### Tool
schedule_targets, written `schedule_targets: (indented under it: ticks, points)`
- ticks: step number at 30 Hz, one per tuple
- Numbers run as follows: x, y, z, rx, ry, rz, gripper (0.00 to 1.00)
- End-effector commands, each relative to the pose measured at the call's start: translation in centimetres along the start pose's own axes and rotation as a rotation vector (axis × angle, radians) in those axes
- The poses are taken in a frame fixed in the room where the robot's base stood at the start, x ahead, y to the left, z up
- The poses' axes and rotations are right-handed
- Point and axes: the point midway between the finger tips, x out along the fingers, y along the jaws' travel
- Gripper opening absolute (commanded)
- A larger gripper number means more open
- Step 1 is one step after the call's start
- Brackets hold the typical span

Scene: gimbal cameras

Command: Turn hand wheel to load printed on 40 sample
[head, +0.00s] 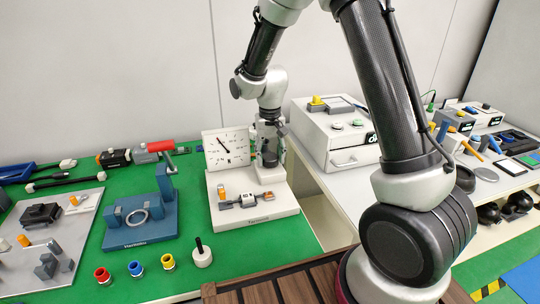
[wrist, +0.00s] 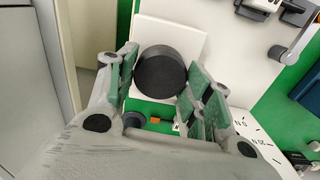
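The white tester stands on the green bench in the head view, with a pale base (head: 228,214) and an upright dial plate (head: 213,162) with a dark needle. A clamp with a small orange-and-grey sample (head: 248,199) sits on the base; any number on it is too small to read. My gripper (head: 268,158) points down beside the dial's right edge. In the wrist view, the round black hand wheel (wrist: 160,72) lies between the green-padded fingers of my gripper (wrist: 165,80). The fingers are apart, one on either side; I cannot tell whether they touch the wheel.
A blue fixture (head: 140,217) stands left of the tester. A white box with a drawer (head: 335,135) is on the right-hand table. Bare green bench (head: 285,240) lies front right.

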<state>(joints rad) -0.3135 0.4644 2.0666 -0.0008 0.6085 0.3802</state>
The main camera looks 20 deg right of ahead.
Motion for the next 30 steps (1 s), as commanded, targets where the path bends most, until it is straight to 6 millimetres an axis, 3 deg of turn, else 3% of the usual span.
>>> schedule_targets:
  ticks: [3,14,17,30]
  points:
    - [0.0,0.0,0.0,0.000,0.000,0.000,0.71]
    - [-0.4,0.0,0.0,0.000,0.000,0.000,0.71]
    - [-1.6,0.0,0.0,0.000,0.001,-0.001,0.71]
    - [-10.6,0.0,-0.1,0.000,0.002,-0.001,0.71]
